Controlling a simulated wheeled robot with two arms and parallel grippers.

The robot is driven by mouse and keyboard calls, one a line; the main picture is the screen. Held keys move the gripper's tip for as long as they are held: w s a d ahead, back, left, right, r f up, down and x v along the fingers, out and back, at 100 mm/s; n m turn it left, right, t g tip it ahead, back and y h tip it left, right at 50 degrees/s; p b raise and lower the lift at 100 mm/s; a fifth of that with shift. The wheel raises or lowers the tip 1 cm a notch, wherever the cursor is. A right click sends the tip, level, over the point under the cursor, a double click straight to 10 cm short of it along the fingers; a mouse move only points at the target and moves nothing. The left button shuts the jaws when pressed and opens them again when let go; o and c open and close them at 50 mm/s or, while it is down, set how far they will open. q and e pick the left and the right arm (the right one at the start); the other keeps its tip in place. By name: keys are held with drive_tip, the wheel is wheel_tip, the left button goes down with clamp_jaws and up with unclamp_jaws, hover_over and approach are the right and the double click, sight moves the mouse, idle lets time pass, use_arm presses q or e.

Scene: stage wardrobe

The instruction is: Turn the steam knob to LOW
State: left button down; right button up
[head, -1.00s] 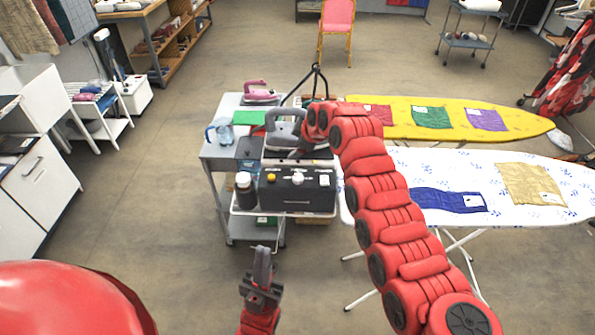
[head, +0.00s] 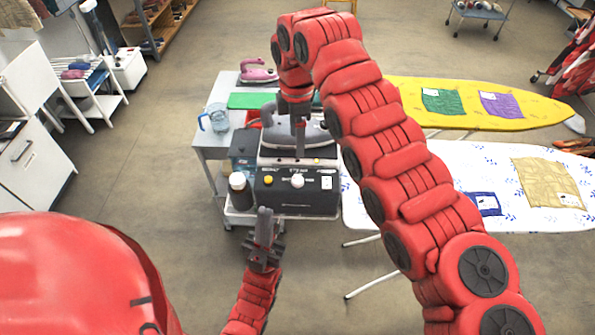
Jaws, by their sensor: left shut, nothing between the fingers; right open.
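A black steam unit (head: 270,200) sits on the grey cart, with a grey iron (head: 318,134) on top. The printing is too small to read, so I cannot tell the knob's setting. My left gripper (head: 264,213) is shut and empty, pointing up just in front of the unit, apart from the knob in the picture. My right gripper (head: 300,150) is open, pointing down above the panel and hiding part of the iron.
A white ironing board (head: 440,170) and a yellow one (head: 530,108) stand to the right. Floor is free at left.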

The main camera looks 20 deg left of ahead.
drive_tip(key=p, duration=0.2)
hover_over(298, 179)
wheel_tip(298, 179, down, 5)
wheel_tip(298, 179, down, 10)
drive_tip(key=p, duration=0.4)
drive_tip(key=shift+s+r, duration=0.1)
drive_tip(key=shift+r, duration=0.05)
drive_tip(key=shift+f, duration=0.5)
clamp_jaws()
